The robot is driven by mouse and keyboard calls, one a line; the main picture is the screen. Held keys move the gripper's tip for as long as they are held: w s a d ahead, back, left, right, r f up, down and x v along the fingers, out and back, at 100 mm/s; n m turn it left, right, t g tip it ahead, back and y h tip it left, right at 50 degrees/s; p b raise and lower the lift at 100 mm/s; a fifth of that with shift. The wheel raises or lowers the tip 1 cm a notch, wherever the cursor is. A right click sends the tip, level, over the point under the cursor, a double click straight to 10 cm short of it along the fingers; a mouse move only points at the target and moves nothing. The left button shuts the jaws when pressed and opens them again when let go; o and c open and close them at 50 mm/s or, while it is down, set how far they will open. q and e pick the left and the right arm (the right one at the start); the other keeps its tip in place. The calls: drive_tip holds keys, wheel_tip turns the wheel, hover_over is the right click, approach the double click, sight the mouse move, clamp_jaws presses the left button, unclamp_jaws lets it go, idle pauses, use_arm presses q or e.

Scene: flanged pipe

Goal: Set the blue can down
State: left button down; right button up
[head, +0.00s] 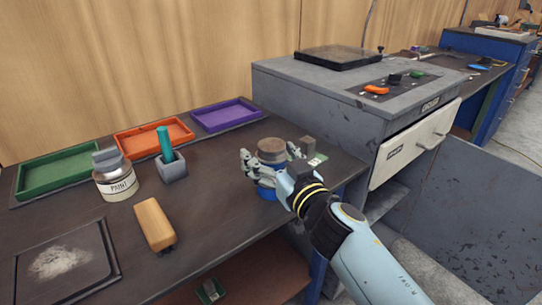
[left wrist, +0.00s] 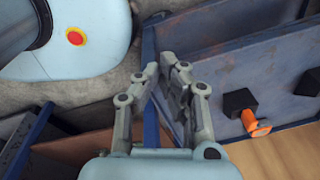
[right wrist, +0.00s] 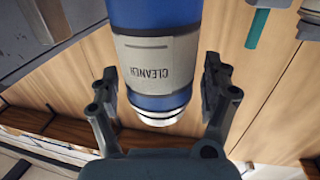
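The blue can (right wrist: 155,62) is upright between the two fingers of my right gripper (head: 273,168). Its grey label reads CLEANER in the right wrist view, where the picture is turned over and the silver top rim points down. In that view the fingers of my right gripper (right wrist: 162,78) stand close against both sides of the can. In the head view the can (head: 267,193) shows a round top and a blue foot, near the bench's front right corner. Whether its foot touches the bench is hard to tell. My left gripper (left wrist: 160,75) is empty, its fingertips a little apart.
The dark bench (head: 215,205) is clear left of the can. A wooden-topped brush (head: 154,222), paint tin (head: 117,185) and grey holder (head: 172,168) stand farther left. Green (head: 60,172), orange (head: 153,139) and purple (head: 225,115) trays line the back.

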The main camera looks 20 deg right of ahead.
drive_tip(key=shift+r, duration=0.2)
drive_tip(key=s+d, duration=0.2)
drive_tip(key=s, duration=1)
drive_tip(key=s+d+f+m+g+h, duration=0.15)
drive_tip(key=s+f+g, duration=0.3)
drive_tip(key=f, duration=0.95)
drive_tip(key=s+d+f+g+h, duration=0.1)
drive_tip(key=s+d+f+g, duration=0.35)
drive_tip(key=f, duration=0.85)
drive_tip(key=s+d+f+g, duration=0.2)
drive_tip(key=s+f, duration=0.4)
drive_tip(key=s, duration=0.4)
drive_tip(key=s+d+f+g, duration=0.2)
drive_tip(key=s+f, duration=0.4)
drive_tip(key=s, duration=0.5)
drive_tip(key=s+d+f+g+h, duration=0.1)
drive_tip(key=s+f+g, duration=0.3)
drive_tip(key=s, duration=0.6)
wheel_tip(320, 180, down, 3)
drive_tip(key=shift+s+d+r+p, duration=0.1)
drive_tip(key=shift+s+d+p, duration=0.3)
drive_tip(key=shift+d, duration=0.35)
